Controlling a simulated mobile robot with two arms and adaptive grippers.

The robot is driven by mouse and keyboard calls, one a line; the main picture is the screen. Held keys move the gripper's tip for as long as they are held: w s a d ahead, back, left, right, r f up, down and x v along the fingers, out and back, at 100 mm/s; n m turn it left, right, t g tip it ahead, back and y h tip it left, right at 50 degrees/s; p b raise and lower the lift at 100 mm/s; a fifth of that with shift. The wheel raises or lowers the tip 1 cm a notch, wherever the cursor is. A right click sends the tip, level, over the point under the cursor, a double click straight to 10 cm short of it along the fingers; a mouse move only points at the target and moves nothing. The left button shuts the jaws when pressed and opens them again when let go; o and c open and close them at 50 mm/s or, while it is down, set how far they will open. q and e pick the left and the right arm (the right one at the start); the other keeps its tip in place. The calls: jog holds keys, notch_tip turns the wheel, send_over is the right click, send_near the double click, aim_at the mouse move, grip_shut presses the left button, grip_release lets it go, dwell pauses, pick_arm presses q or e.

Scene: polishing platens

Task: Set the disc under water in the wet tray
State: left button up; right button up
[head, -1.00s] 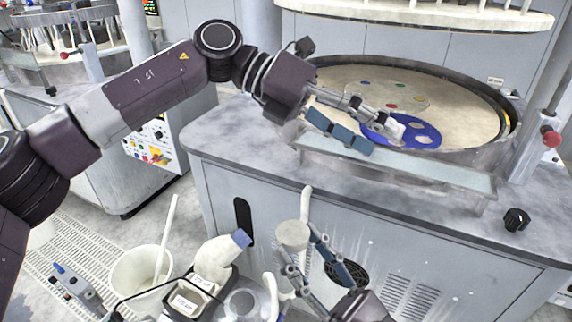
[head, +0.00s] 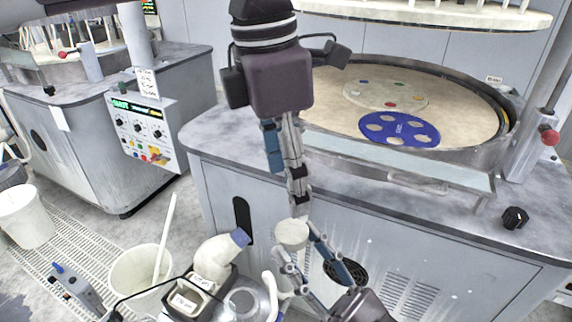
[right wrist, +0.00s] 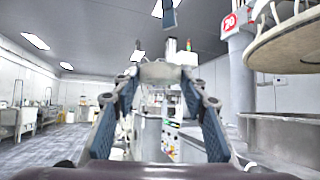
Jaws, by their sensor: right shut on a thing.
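A blue disc with round holes (head: 391,119) lies on the beige platen (head: 462,108). Behind it lies a pale disc with small coloured spots (head: 378,103). A long shallow pale tray (head: 440,176) runs along the platen's front; I cannot make out water or which disc is meant. My left gripper (head: 292,188) points down left of the platen, its fingers seen nearly edge-on. My right gripper (head: 301,250) is shut on a short whitish cylinder (head: 293,234) in front of the cabinet. The right wrist view shows the pale piece (right wrist: 160,72) between the fingertips.
A white bottle with a blue cap (head: 220,252) and small containers stand at lower left, beside a white bucket (head: 130,270) with a stick. A black knob (head: 515,217) sits on the bench's right. The bench top right of my left gripper is mostly clear.

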aim_at(295, 230)
pick_arm(q)
jog(key=f, duration=0.3)
jog(key=d+f, duration=0.1)
jog(key=f, duration=0.6)
jog(key=shift+w+d+f, duration=0.1)
jog(key=shift+w+d, duration=0.05)
jog(key=shift+c, duration=0.5)
jog(key=c, duration=1.2)
pick_arm(e)
jog(key=o, duration=1.2)
jog(key=shift+o, duration=0.2)
jog(key=shift+f, duration=0.1)
